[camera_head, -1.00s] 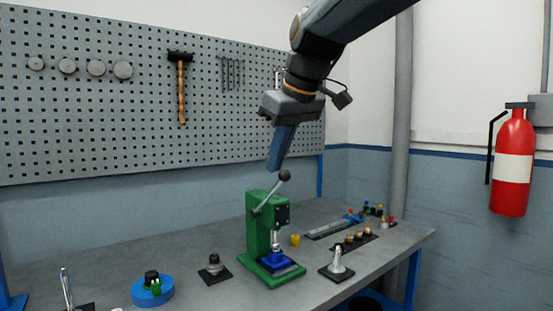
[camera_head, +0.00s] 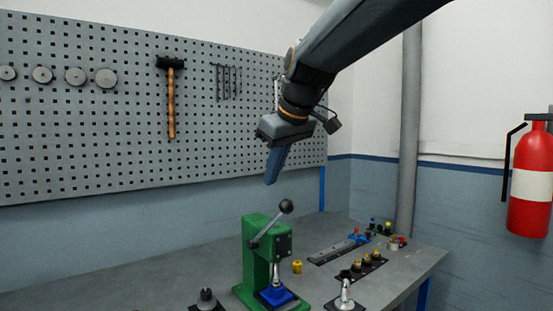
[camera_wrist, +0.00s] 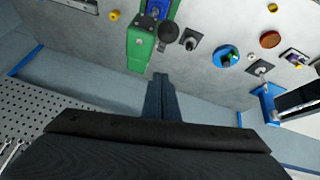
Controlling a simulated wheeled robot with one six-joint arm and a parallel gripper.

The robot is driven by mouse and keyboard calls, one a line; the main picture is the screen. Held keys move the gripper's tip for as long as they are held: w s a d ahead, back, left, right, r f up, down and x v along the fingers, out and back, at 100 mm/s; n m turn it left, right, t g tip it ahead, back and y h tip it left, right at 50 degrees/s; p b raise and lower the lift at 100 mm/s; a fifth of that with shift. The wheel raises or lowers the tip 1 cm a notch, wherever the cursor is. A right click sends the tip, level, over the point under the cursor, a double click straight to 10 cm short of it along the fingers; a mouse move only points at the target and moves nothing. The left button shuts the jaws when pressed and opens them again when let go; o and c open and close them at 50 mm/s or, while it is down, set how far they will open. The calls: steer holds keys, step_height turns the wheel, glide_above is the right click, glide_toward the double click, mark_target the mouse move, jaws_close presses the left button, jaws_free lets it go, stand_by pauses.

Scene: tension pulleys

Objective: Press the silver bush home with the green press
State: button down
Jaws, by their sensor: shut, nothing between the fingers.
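The green press (camera_head: 257,255) stands on the workbench, its lever raised to the upper right and ending in a dark ball knob (camera_head: 286,206). Under its ram is a blue fixture (camera_head: 275,297). A silver part shows between ram and fixture, but I cannot tell the bush from the ram tip. My gripper (camera_head: 271,182) is shut and empty, pointing down in the air above the press, apart from the knob. In the wrist view the gripper (camera_wrist: 160,78) is shut, with the press (camera_wrist: 141,45) and the knob (camera_wrist: 168,32) beyond its fingertips.
A small yellow part (camera_head: 297,267) lies right of the press. A silver part on a dark base (camera_head: 345,295) stands at the front right. A dark rack with brass parts (camera_head: 362,266) is behind it. The pegboard (camera_head: 120,120) rises behind the bench. The air around my gripper is clear.

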steer(key=f, duration=0.2)
steer(key=f+p, duration=0.1)
steer(key=f, duration=0.1)
steer(key=d+f+p, duration=0.1)
steer(key=f, duration=0.1)
steer(key=shift+f, duration=0.25)
steer(key=shift+w, duration=0.1)
steer(key=shift+f, duration=0.1)
